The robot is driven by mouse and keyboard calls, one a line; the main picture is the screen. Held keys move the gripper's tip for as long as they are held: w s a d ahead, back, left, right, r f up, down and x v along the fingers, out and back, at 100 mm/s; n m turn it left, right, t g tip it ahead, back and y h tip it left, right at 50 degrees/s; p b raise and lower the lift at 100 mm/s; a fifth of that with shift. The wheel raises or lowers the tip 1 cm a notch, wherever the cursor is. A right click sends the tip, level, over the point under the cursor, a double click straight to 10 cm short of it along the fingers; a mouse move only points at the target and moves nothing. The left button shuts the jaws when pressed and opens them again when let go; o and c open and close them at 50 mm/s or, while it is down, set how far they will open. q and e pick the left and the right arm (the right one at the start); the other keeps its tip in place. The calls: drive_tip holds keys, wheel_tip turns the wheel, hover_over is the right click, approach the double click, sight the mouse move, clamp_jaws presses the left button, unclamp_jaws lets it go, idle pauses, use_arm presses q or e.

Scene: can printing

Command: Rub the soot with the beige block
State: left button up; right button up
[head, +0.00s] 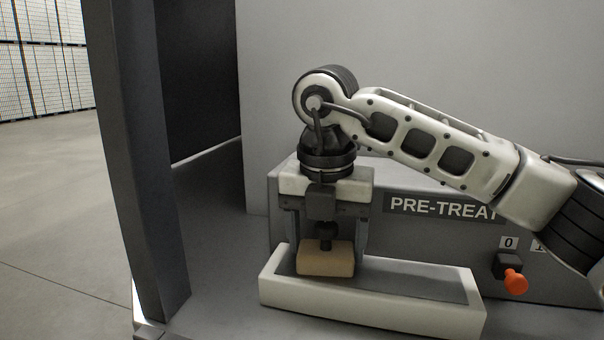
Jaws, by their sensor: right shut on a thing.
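My right gripper (326,238) comes in from the right and points down over a white tray (372,315). It is shut on a beige block (326,260) by a dark knob or handle on the block's top. The block is at the left part of the tray, inside its walls. No soot can be made out. My left gripper is not in view.
A grey box labelled PRE-TREAT (440,208) stands behind the tray. An orange-knobbed lever (514,280) sticks out at its right, beside 0 and 1 marks. A dark post (145,160) rises at the left. Open floor (60,220) lies beyond it.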

drive_tip(key=shift+w+a, duration=0.2)
drive_tip(key=shift+a, duration=0.4)
drive_tip(key=shift+w+a, duration=0.15)
drive_tip(key=shift+a, duration=0.4)
drive_tip(key=shift+w+a+r+p, duration=0.15)
drive_tip(key=shift+r+p, duration=0.15)
drive_tip(key=shift+p, duration=0.2)
wheel_tip(320, 180, up, 4)
drive_tip(key=shift+f+p, duration=0.25)
drive_tip(key=shift+p, duration=0.5)
wheel_tip(320, 180, up, 3)
drive_tip(key=shift+f+p, duration=0.1)
drive_tip(key=shift+p, duration=0.9)
drive_tip(key=shift+r+p, duration=0.4)
drive_tip(key=shift+r, duration=0.3)
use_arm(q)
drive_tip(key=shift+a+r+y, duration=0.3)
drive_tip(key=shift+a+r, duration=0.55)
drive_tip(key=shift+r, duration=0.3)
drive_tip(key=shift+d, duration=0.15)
